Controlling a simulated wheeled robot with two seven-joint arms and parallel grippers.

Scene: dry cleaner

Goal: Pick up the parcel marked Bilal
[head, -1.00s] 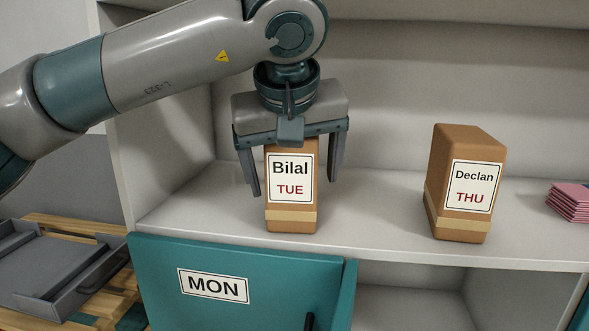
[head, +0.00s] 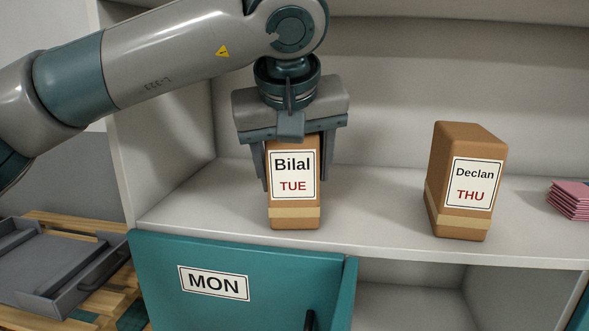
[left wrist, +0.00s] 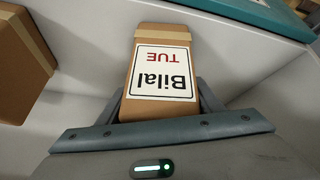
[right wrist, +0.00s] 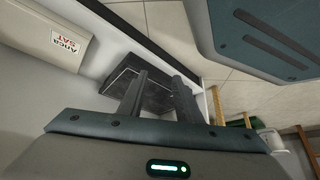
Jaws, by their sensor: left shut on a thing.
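The parcel marked Bilal (head: 293,211), a brown box with a white "Bilal TUE" label and a tan band, stands upright on the shelf. My left gripper (head: 293,188) reaches down from above, shut on the sides of this parcel near its top. The left wrist view also shows the Bilal parcel (left wrist: 160,110) between the fingers. Whether its base still touches the shelf is hard to tell. My right gripper (right wrist: 160,80) is open and empty, away from the shelf parcels.
The parcel marked Declan (head: 455,215) stands to the right on the same shelf (head: 365,215). Pink folded items (head: 568,201) lie at the far right. Below is a teal door (head: 260,270) marked MON. A grey tray (head: 60,265) lies lower left. A pale "Anca SAT" package (right wrist: 45,40) shows in the right wrist view.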

